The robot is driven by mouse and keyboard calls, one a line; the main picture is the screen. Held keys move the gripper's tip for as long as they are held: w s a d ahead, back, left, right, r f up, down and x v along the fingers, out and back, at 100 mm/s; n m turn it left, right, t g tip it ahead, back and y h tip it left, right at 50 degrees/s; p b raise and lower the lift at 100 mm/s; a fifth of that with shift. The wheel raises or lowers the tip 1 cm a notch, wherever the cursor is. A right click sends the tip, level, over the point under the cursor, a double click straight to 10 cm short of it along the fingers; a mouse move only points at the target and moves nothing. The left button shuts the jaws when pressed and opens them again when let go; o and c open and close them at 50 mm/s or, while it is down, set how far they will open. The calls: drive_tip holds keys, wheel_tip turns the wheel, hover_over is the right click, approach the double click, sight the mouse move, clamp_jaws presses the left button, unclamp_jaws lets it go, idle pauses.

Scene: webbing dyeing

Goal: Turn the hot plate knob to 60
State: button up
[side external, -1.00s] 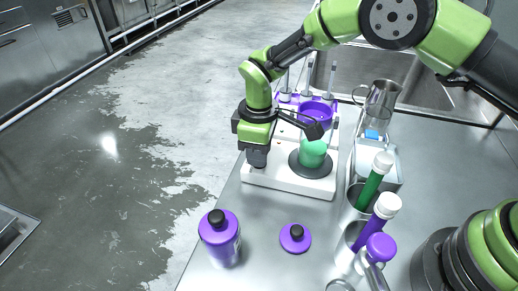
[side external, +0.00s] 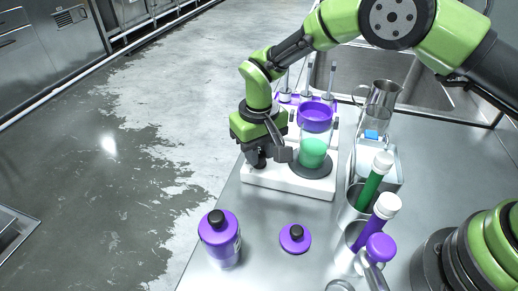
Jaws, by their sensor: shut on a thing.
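The white hot plate (side external: 290,184) lies at the near left part of the steel bench. A clear vessel with green liquid (side external: 313,152) and a purple rim stands on its dark round plate. My gripper (side external: 256,158) points down over the left end of the hot plate, beside the vessel, and is shut on the knob there. The jaws mostly cover the knob, so its marks and setting cannot be read.
A purple bottle (side external: 220,240) and a purple lid (side external: 295,238) stand in front. Metal cups with green and purple tubes (side external: 372,185) are at right. A steel jug (side external: 383,97) stands behind them. Bare bench lies between the hot plate and the lid.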

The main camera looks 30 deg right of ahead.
drive_tip(key=shift+m, duration=0.3)
idle(0.4)
drive_tip(key=o, duration=0.9)
drive_tip(key=shift+r, duration=0.1)
wheel_tip(320, 180, up, 10)
drive_tip(key=shift+f, duration=0.1)
